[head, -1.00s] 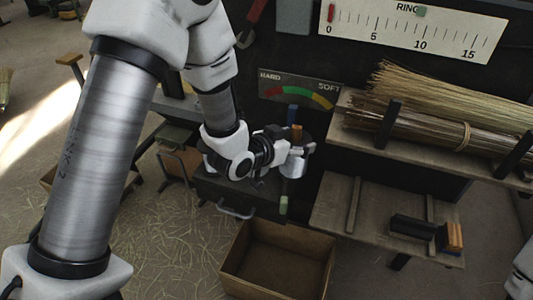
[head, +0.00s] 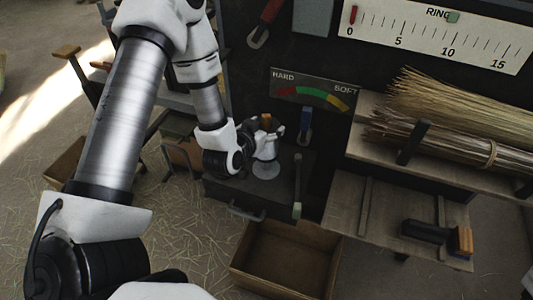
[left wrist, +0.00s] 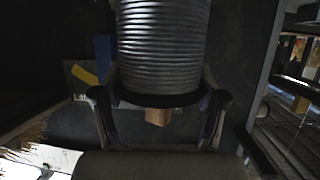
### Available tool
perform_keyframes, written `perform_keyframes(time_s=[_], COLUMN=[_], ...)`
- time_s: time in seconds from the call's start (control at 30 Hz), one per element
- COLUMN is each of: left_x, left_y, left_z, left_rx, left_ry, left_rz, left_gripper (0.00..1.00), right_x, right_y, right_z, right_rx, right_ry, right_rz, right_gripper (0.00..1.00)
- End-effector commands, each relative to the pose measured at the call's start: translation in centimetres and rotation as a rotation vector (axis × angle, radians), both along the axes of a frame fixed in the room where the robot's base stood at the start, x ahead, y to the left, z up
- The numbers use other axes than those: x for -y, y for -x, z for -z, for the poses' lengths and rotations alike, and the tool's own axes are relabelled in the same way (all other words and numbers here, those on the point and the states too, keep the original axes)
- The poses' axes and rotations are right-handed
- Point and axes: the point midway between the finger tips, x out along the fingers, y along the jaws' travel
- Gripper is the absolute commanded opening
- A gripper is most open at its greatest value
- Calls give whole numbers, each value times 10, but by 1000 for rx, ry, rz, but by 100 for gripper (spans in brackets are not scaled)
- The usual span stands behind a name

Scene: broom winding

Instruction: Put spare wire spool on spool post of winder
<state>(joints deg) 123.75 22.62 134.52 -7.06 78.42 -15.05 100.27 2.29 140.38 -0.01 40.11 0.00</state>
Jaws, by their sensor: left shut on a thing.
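My left gripper (head: 268,134) is shut on the spare wire spool (head: 264,150), a grey cylinder with a brown wooden knob (head: 266,121) on top. In the left wrist view the ribbed grey wire of the spool (left wrist: 163,45) fills the upper middle, with gripper fingers (left wrist: 158,108) on both sides of its dark end and the wooden knob between them. The winder (head: 230,188) is a dark box. A pale round disc (head: 265,171) shows directly beneath the spool, over the winder's top. The spool post is not distinguishable, and I cannot tell whether the spool touches anything below.
A lever with a green grip (head: 297,210) and a blue part (head: 305,122) stand just right of the spool. Shelves with straw bundles (head: 450,120) and a dark orange-ended tool (head: 435,236) are at right.

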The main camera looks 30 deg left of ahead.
Motion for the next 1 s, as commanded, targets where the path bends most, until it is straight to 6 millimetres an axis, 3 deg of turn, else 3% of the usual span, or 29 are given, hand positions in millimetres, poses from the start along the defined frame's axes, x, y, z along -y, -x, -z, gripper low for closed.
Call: perform_keyframes(time_s=[0.03,0.4,0.8,0.83,0.87,0.9,1.0], left_x=[0,0,0,0,0,0,0], left_y=[0,-1,-1,-1,-1,-1,-1], left_z=[14,69,75,75,75,75,75], left_rx=[-1,2,4,1,1,1,1], left_ry=[-3,-2,0,1,0,0,1], left_rz=[1,2,1,2,1,1,2], left_gripper=[6,6,6,82,93,97,97], right_x=[0,0,0,0,0,0,0], right_y=[0,0,0,0,0,0,0], right_z=[4,10,14,13,12,12,12], right_rx=[0,0,0,0,0,0,0], right_ry=[0,0,0,0,0,0,0], right_rz=[0,0,0,0,0,0,0], right_gripper=[0,0,0,0,0,0,0])
